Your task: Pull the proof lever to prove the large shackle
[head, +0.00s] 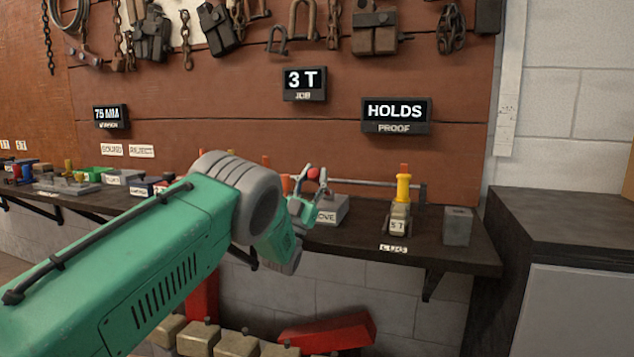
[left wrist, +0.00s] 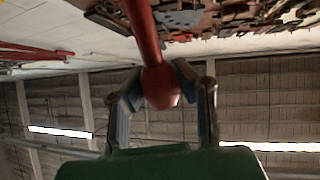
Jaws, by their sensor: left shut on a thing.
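My left gripper (head: 304,190) is shut on the red ball knob (head: 313,173) of the proof lever, above the bench. In the left wrist view the gripper (left wrist: 163,95) has its fingers on both sides of the knob (left wrist: 161,88), and the red lever shaft (left wrist: 142,28) runs up from it. The proof display (head: 396,112) reads "HOLDS". A yellow upright piece (head: 403,187) stands on a small block marked "5 T" (head: 398,224). I cannot tell which piece is the large shackle; my arm hides part of the bench. My right gripper is not in view.
The job display (head: 304,82) reads "3 T". A grey block marked "OVE" (head: 336,211) sits beside the gripper, and a plain grey block (head: 457,226) at the bench's right end. Chains and shackles (head: 303,22) hang above. A dark cabinet (head: 570,225) stands right.

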